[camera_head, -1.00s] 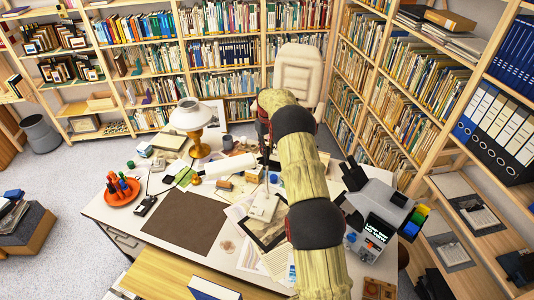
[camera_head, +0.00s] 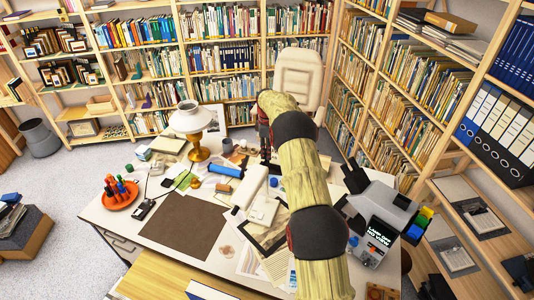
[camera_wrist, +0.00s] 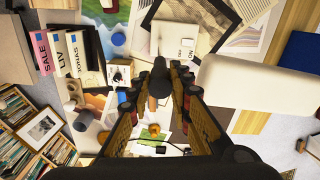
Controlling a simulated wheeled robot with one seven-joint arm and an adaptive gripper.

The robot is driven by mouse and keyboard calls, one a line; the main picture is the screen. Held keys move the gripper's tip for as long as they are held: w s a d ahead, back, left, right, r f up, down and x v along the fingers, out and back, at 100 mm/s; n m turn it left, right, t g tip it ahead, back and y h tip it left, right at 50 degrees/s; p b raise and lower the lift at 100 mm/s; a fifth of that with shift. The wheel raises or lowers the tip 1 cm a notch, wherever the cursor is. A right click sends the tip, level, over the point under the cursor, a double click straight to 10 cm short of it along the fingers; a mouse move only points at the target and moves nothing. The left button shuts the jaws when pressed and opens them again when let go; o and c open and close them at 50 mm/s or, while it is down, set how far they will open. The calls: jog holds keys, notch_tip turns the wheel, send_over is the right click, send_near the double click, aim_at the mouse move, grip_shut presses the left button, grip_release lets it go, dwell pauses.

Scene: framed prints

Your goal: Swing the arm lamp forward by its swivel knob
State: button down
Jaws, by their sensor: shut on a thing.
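The arm lamp has a long white head (camera_head: 250,186) angled down-left over the desk, beside its white base plate (camera_head: 263,211). In the wrist view the head (camera_wrist: 255,92) extends right from the fingers, and the base (camera_wrist: 178,38) lies beyond the fingertips. My gripper (camera_head: 267,155) comes down from above at the lamp's upright. In the wrist view my gripper's fingers (camera_wrist: 169,78) are closed together around the lamp's joint.
A white-shaded brass lamp (camera_head: 191,121) stands to the left. A blue cylinder (camera_head: 225,171) lies between it and the arm lamp. A dark brown desk mat (camera_head: 187,225) is clear. A grey machine with a lit screen (camera_head: 381,232) stands at the right. Papers cover the middle.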

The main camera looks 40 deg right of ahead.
jog(key=shift+n, duration=0.4)
jog(key=c, duration=1.6)
grip_release()
notch_tip(320, 180, up, 12)
